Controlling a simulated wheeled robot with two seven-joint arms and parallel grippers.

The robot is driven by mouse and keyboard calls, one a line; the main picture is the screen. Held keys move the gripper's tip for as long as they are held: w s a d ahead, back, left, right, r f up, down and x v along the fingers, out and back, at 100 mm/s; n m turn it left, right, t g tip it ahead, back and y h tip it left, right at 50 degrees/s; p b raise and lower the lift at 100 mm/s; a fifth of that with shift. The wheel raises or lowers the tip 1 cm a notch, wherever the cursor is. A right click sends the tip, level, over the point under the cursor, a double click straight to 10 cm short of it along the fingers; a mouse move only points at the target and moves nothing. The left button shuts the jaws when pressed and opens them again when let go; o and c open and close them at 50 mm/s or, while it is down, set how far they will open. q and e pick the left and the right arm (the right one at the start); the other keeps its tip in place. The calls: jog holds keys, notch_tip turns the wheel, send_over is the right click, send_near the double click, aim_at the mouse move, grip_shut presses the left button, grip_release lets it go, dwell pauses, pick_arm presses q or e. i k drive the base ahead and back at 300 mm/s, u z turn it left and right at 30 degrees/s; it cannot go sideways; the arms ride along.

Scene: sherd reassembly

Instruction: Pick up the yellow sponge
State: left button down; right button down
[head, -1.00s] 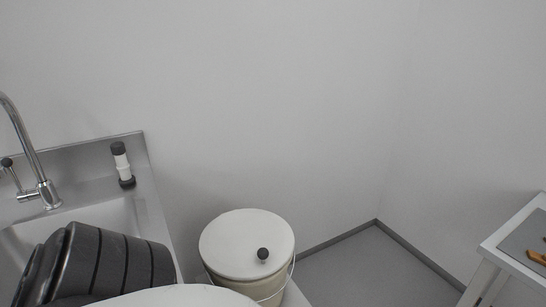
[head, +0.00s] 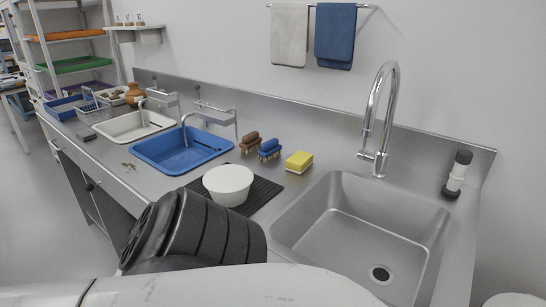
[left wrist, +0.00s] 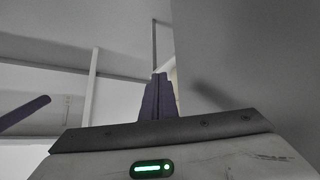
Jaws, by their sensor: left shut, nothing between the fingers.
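The yellow sponge (head: 299,162) lies on the steel counter in the head view, between the blue-topped brush (head: 269,149) and the sink. It looks like a small block with a bright yellow top. My left gripper (left wrist: 158,84) shows in the left wrist view with its fingers together and nothing between them. The sponge is not in that view, and the gripper's jaws do not show in the head view. My right gripper is in neither view.
A white bowl (head: 229,185) stands on a black ribbed mat (head: 262,193). A blue basin (head: 182,165) and a white basin (head: 135,137) are further left. The steel sink (head: 335,240) with its tall faucet (head: 375,130) is right of the sponge. A brown brush (head: 250,142) stands left.

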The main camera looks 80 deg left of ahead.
aim_at(298, 163)
jog(key=u, duration=2.6)
jog(key=k, duration=1.1)
jog(key=u, duration=1.45)
jog(key=i, duration=1.8)
jog(key=z, duration=1.35)
jog(key=i, duration=0.35)
jog(key=z, duration=0.25)
